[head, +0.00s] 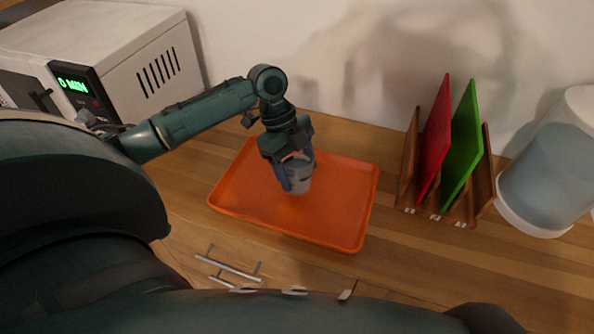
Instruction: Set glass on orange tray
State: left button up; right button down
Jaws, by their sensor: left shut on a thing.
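The orange tray (340,205) lies flat on the wooden counter in the middle of the head view. A small greyish glass (299,176) is upright over the middle of the tray. My left gripper (293,174) comes down from above and is shut on the glass, with its fingers on either side. Whether the glass bottom touches the tray I cannot tell. The gripper hides part of the glass's rim and side. My right gripper is not in view.
A white microwave (150,60) stands at the upper left. A wooden rack (407,170) with a red board (434,140) and a green board (463,150) stands right of the tray. A clear container (550,165) is at far right. Drawer handles (228,268) show below the counter.

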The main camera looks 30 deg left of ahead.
pick_arm(q)
jog(key=shift+f, duration=0.65)
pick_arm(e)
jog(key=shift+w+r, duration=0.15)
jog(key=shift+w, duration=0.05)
pick_arm(q)
jog(key=o, duration=1.3)
jog(key=shift+f, duration=0.1)
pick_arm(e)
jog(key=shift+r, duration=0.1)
pick_arm(q)
jog(key=v, duration=1.2)
jog(key=shift+d, duration=0.1)
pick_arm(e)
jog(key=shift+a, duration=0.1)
